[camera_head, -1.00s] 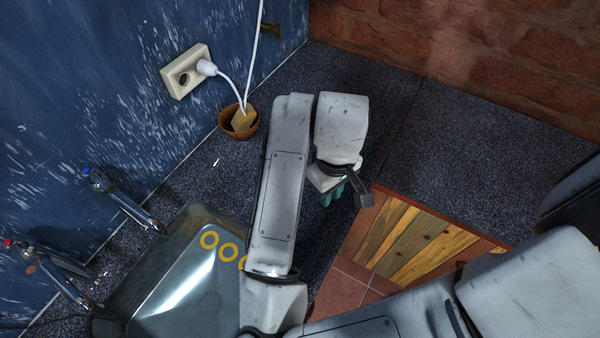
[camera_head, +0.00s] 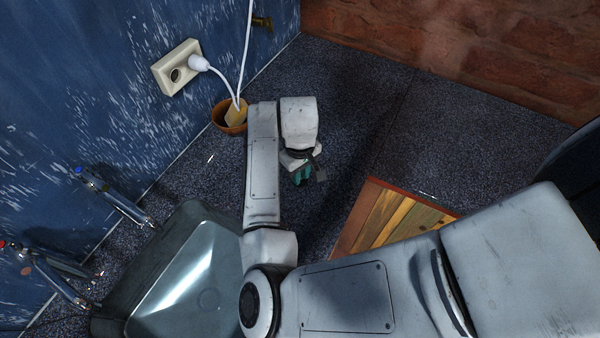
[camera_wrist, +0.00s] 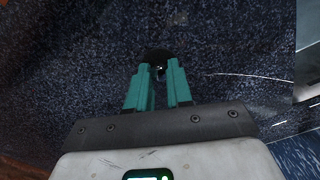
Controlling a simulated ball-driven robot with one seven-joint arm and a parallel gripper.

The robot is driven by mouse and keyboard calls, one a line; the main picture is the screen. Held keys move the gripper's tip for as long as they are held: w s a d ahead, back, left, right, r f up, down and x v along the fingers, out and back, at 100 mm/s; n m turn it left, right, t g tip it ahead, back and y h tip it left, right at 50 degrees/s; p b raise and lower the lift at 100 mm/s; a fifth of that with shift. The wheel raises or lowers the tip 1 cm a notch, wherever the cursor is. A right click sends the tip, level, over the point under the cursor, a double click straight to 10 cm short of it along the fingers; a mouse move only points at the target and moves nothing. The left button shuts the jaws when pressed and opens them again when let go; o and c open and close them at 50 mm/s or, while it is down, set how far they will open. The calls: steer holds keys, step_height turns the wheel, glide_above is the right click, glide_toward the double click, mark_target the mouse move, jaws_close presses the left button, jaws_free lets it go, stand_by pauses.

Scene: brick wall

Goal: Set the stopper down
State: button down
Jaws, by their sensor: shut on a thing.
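My gripper (camera_head: 303,177) has teal fingers and hangs over the dark speckled counter, to the right of the brown pot and beyond the sink. In the wrist view, the gripper (camera_wrist: 158,75) is shut on a small black rounded thing, taken to be the stopper (camera_wrist: 157,55), with a shiny spot between the fingertips. The stopper is hidden behind my gripper in the head view. Whether it touches the counter (camera_wrist: 230,60) I cannot tell.
A metal sink (camera_head: 185,285) with taps (camera_head: 115,195) lies at the left. A striped wooden board (camera_head: 385,218) lies right. Counter beyond my gripper is clear.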

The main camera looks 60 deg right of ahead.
steer(key=shift+f, duration=0.35)
steer(key=shift+f, duration=0.15)
steer(key=c, duration=1)
jaws_free()
step_height(320, 180, up, 12)
steer(key=shift+r, duration=0.2)
